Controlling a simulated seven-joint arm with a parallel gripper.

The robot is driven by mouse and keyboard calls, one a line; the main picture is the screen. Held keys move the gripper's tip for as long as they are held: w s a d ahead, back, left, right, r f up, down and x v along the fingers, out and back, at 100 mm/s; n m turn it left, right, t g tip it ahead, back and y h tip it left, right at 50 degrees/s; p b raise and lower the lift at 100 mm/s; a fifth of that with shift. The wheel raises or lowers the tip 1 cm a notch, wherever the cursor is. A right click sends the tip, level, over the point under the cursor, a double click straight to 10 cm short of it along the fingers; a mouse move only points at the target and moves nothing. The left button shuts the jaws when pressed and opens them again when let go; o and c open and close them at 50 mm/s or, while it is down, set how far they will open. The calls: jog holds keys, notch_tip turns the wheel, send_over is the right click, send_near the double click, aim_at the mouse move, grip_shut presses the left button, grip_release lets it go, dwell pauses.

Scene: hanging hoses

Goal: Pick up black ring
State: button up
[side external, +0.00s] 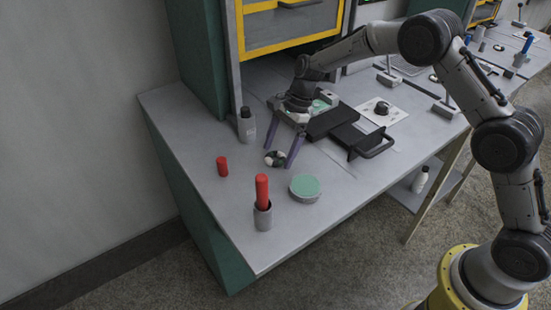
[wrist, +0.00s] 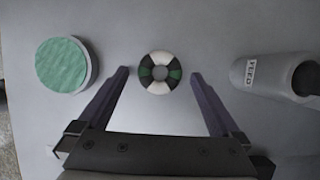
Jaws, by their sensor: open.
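A small ring (side external: 274,159) lies flat on the grey table. In the wrist view the ring (wrist: 145,73) has white, black and dark green segments and a round hole in the middle. My gripper (side external: 278,158) is open and points down at the ring. In the wrist view the two purple fingers of the gripper (wrist: 160,74) stand apart, one on each side of the ring, with a visible gap on both sides. Nothing is held. I cannot tell exactly how high the fingertips are above the table.
A round green-topped tin (wrist: 63,65) lies left of the ring in the wrist view; a grey labelled bottle (wrist: 265,73) lies right.

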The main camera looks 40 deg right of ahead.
jog(key=shift+f, duration=0.15)
jog(key=c, duration=1.3)
